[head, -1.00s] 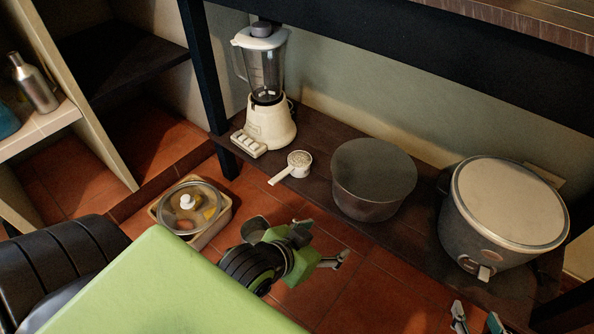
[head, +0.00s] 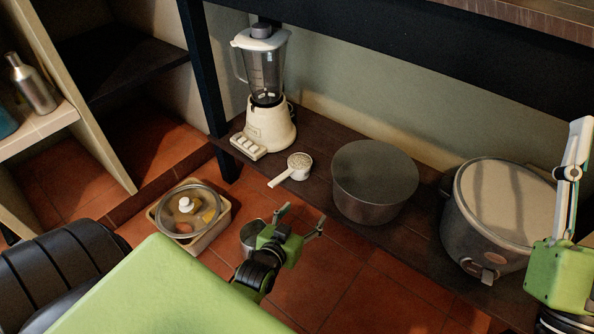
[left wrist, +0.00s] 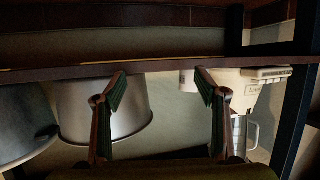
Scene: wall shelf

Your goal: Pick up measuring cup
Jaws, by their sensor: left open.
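The measuring cup (head: 297,166) is a small pale cup with a straight handle pointing down-left. It sits on the low dark shelf (head: 318,192), between the blender and the metal pot. My left gripper (head: 299,221) is open and empty, below the cup in the head view and apart from it.
The blender (head: 268,125) stands left of the cup, and the metal pot (head: 374,183) stands right of it. The rice cooker (head: 490,215) is farther right. A lidded food container (head: 222,232) rests on the floor at left.

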